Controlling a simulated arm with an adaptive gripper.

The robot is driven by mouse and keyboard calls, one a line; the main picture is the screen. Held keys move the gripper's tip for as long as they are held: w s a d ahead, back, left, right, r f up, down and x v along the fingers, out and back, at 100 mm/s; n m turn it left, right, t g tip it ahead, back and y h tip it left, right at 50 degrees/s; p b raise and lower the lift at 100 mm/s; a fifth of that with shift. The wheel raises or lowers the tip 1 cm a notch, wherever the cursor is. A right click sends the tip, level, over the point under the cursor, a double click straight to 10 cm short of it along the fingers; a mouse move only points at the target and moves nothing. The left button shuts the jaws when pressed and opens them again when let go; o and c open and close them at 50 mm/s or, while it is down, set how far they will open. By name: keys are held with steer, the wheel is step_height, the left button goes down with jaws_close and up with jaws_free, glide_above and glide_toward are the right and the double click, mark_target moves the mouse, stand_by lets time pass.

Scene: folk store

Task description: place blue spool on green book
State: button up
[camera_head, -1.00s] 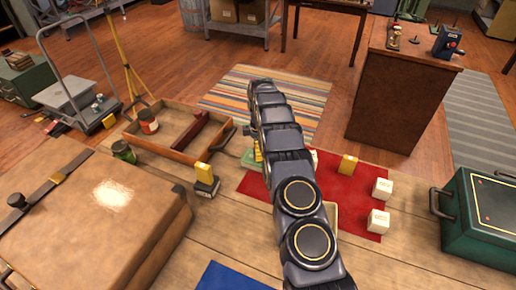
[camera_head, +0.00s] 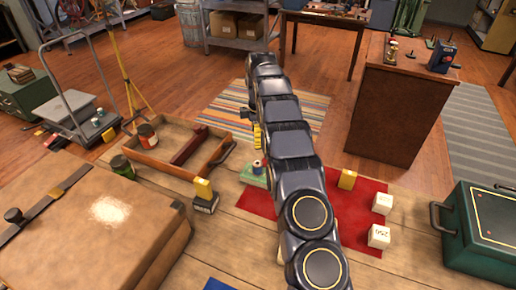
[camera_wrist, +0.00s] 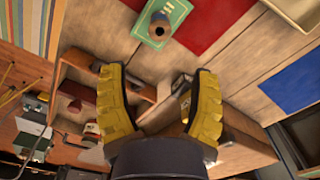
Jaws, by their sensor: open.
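The green book (camera_head: 252,179) lies flat on the wooden table at the left edge of the red cloth. The blue spool (camera_head: 257,166) stands upright on the book, and nothing holds it. In the wrist view the book (camera_wrist: 173,13) is at the top, with the spool (camera_wrist: 159,29) seen near its lower edge. My gripper (camera_wrist: 158,76) is open and empty, its two yellow fingers spread and apart from the spool. In the head view one yellow finger (camera_head: 257,136) shows above the book; my arm hides the rest of the gripper.
A wooden tray (camera_head: 180,170) with a jar (camera_head: 148,138) stands left of the book. A black-and-yellow item (camera_head: 204,194) and a brown case (camera_head: 90,225) are nearer. White blocks (camera_head: 380,236) and a yellow block (camera_head: 347,179) sit on the red cloth (camera_head: 365,205). A green toolbox (camera_head: 485,225) is at right.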

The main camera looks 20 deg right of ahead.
steer(key=s+a+r+m, duration=0.3)
steer(key=s+a+r, duration=0.1)
steer(key=s+r, duration=0.35)
steer(key=s+a+r+m, duration=0.4)
steer(key=s+r, duration=0.2)
steer(key=s, duration=0.3)
steer(key=s+a+m, duration=0.2)
steer(key=s+m, duration=0.2)
steer(key=s, duration=1)
steer(key=s+a+m+g, duration=0.1)
steer(key=s+a+m, duration=0.2)
steer(key=s, duration=1)
steer(key=shift+s+m+g, duration=0.3)
steer(key=shift+s+m, duration=0.05)
steer(key=shift+m, duration=0.25)
steer(key=shift+a, duration=0.1)
